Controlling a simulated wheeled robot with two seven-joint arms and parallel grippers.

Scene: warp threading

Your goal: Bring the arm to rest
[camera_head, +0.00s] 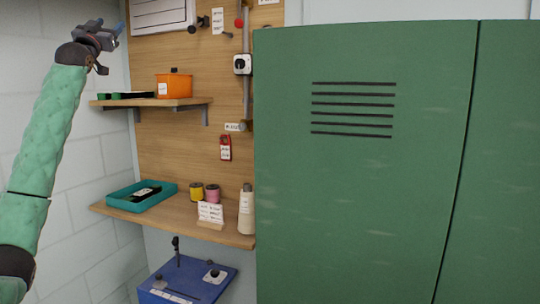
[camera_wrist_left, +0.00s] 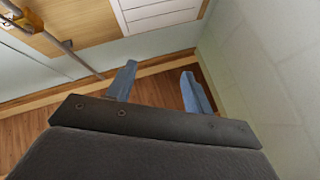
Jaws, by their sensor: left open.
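My left gripper (camera_head: 108,32) is raised at the upper left of the head view, at the end of my green-sleeved arm. It is in front of the pale wall, left of the wooden board. In the left wrist view its two blue-grey fingers (camera_wrist_left: 158,88) stand apart with nothing between them. My right gripper is not in either view.
A wooden board (camera_head: 170,60) carries an upper shelf (camera_head: 195,101) with an orange box (camera_head: 174,85), and a lower shelf (camera_head: 225,232) with a teal tray (camera_head: 118,200) and spools. A green cabinet (camera_head: 360,210) fills the right. A blue box (camera_head: 205,290) is below.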

